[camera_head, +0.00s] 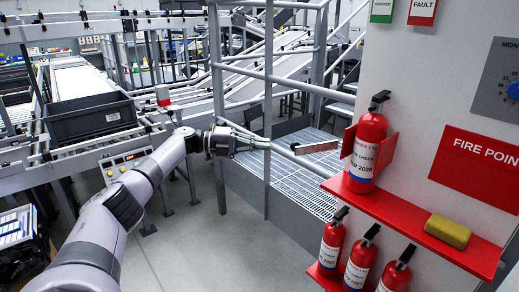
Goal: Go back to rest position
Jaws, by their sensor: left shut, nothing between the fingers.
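My left arm comes in from the lower left and reaches to the middle of the view. My left gripper (264,142) is shut and empty, held out in front of the grey railing. Its fingers point right, toward the red extinguisher shelf, and stay apart from it. My right gripper is not in view.
A red fire extinguisher (367,147) stands on a red shelf (410,215) beside a yellow block (448,231). Several more extinguishers stand below. Grey railings (268,100) border the grated catwalk (305,180). A black crate (90,117) sits on the conveyor at left. Floor at lower centre is clear.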

